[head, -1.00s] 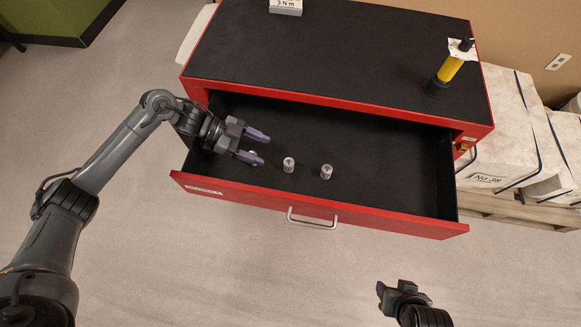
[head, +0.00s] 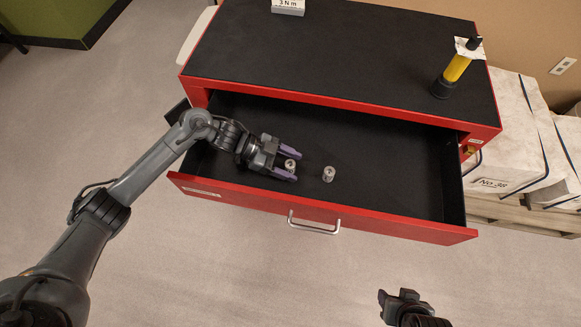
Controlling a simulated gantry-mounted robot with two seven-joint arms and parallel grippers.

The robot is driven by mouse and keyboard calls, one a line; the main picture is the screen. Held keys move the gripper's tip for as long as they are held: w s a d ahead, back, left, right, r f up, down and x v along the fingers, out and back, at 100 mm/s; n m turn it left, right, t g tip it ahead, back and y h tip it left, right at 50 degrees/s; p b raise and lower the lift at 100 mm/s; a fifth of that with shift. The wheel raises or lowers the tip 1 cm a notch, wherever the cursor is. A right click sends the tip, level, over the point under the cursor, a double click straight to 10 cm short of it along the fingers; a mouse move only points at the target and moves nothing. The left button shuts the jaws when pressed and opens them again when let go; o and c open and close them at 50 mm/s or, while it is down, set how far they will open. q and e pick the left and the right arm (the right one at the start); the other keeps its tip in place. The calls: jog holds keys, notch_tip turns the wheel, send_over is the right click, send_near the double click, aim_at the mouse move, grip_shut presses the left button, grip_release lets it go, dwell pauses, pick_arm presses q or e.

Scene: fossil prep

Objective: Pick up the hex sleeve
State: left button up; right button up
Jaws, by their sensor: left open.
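Two small metallic sleeves show in the open red drawer (head: 400,222). One sleeve (head: 290,164) is between the two purple fingers of my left gripper (head: 297,166). The fingers are open on either side of it, and I cannot tell whether they touch it. The other sleeve (head: 328,174) stands upright just to the right of the fingertips. At this size I cannot tell which one has the hex shape. My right gripper (head: 384,297) is at the bottom, in front of the drawer and away from the sleeves; its jaw opening is unclear.
The drawer's front wall with its handle (head: 313,227) lies close in front of the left gripper. The right part of the drawer floor is clear. The black cabinet top (head: 340,60) overhangs the back and carries a yellow and black tool (head: 454,72).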

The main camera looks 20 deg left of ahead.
pick_arm(q)
jog(key=shift+d+f, duration=0.1)
jog(key=shift+d, duration=0.1)
jog(key=shift+w+a, duration=0.1)
jog(key=shift+a, duration=0.05)
jog(key=c, duration=1.1)
